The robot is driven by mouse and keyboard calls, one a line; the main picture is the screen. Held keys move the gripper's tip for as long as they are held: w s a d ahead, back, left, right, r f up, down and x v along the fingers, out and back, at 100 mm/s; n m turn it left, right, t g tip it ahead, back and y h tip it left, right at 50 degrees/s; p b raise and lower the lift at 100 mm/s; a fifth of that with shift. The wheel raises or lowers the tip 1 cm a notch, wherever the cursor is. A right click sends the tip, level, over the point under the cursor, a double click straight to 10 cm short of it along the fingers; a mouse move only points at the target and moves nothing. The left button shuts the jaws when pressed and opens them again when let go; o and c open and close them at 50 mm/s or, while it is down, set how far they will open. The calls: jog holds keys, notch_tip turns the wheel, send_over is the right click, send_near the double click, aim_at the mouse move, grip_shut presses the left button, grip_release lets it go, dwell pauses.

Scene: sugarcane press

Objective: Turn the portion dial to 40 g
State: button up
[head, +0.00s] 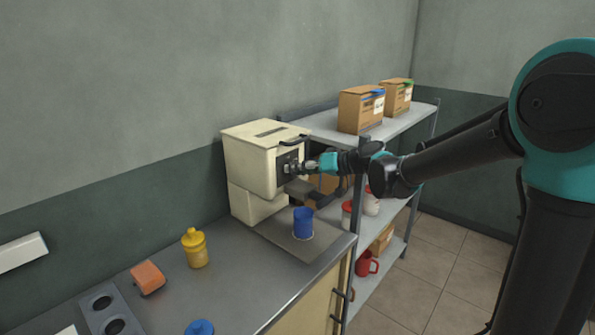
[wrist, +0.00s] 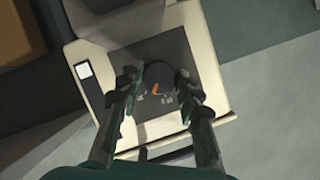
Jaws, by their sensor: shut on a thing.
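The cream press (head: 248,160) stands on the grey counter against the wall. Its dark front panel carries the round dark portion dial (wrist: 157,70), which has an orange mark. Small pale figures (wrist: 165,99) sit on the panel beside the dial, too small to read surely, so I cannot tell the setting. My gripper (wrist: 158,77) is shut on the dial, one finger on each side, and it also shows at the panel in the head view (head: 297,166). In the head view the gripper hides the dial. A blue cup (head: 303,224) stands on the counter below the press's front.
A yellow bottle (head: 196,248), an orange block-like thing (head: 148,278) and a blue round thing (head: 199,328) are on the counter. A metal shelf (head: 411,122) with cardboard boxes (head: 361,109) stands behind my arm. A red mug (head: 366,264) is on a lower shelf.

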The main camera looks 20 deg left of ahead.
jog(key=m+g+y, duration=0.1)
jog(key=m, duration=0.1)
jog(key=m+g+y, duration=0.1)
jog(key=m, duration=0.2)
jog(key=shift+w+d+f+y, duration=0.1)
jog(key=shift+w+y, duration=0.1)
jog(key=shift+y, duration=0.1)
jog(key=m+y, duration=0.1)
jog(key=m, duration=0.2)
jog(key=m+y, duration=0.1)
jog(key=m, duration=0.2)
jog(key=shift+f+g, duration=0.15)
jog(key=shift+g, duration=0.25)
jog(key=shift+y, duration=0.3)
jog(key=o, duration=1.2)
jog(key=shift+c, duration=0.2)
